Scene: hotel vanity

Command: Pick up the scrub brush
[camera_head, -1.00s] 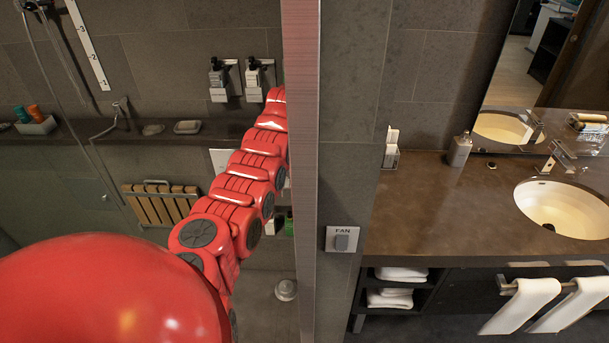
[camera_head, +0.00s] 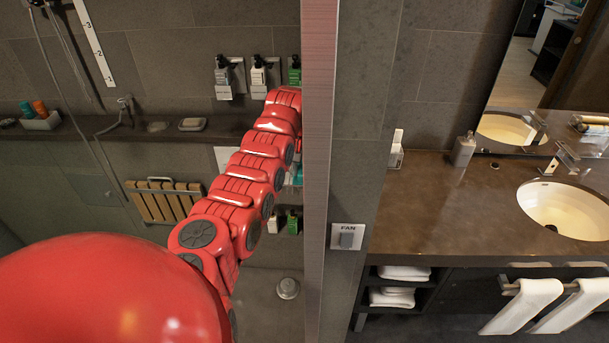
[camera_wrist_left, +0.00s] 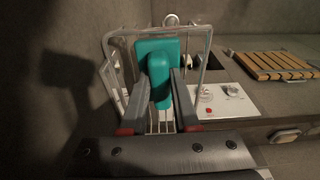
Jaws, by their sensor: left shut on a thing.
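In the left wrist view, a teal block-shaped thing, which I take to be the scrub brush (camera_wrist_left: 157,52), stands between the two fingers of my left gripper (camera_wrist_left: 158,78). The fingers are shut on its lower part. A clear-walled, wire-bottomed holder (camera_wrist_left: 200,48) surrounds it; I cannot tell whether the brush touches it. In the head view, my red left arm reaches up to the shower wall, and its gripper is hidden by the pillar and the arm. A small teal patch (camera_head: 298,175) shows beside the arm; I cannot tell if it is the brush. My right gripper is not in view.
A tall metal-edged pillar (camera_head: 318,150) stands close to my arm's right side. Wall dispensers (camera_head: 258,75) hang above the ledge, and a wooden slatted seat (camera_head: 165,200) is on the left. The shower control panel (camera_wrist_left: 222,98) is right of the holder. A vanity with a sink (camera_head: 565,208) is right.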

